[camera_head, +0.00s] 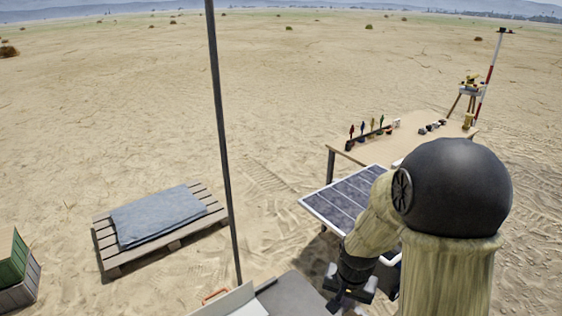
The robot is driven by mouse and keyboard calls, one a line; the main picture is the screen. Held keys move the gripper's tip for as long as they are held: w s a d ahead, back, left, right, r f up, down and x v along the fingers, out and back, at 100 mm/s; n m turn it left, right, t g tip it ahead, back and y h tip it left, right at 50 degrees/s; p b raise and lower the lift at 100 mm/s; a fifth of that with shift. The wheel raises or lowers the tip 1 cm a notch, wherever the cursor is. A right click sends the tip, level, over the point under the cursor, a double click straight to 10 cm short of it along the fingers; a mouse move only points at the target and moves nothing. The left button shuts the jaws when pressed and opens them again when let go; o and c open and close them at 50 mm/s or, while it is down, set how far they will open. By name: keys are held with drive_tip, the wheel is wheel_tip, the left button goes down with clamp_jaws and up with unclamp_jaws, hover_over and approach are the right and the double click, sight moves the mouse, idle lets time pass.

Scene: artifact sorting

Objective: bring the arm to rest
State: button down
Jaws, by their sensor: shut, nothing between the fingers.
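My arm (455,190) fills the lower right, with a dark round joint and tan sleeves. It is folded, with its forearm slanting down and to the left. My gripper (338,302) points down near the bottom edge, beside a grey surface. It is shut and empty. Its tips are small and dark here, partly against shadow.
A solar panel (340,200) stands just behind my forearm. Beyond it is a table (430,145) with several small items. A pallet (110,262) bearing a grey cloth (158,215) lies at left, crates (18,280) at lower left. A dark pole (222,130) rises nearby. Open sand surrounds these.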

drive_tip(key=s+r+n+t, duration=0.1)
drive_tip(key=s+r+n, duration=0.3)
drive_tip(key=s+r, duration=0.2)
drive_tip(key=shift+s+n, duration=0.3)
drive_tip(key=shift+s, duration=0.6)
drive_tip(key=shift+r, duration=0.1)
idle(0.5)
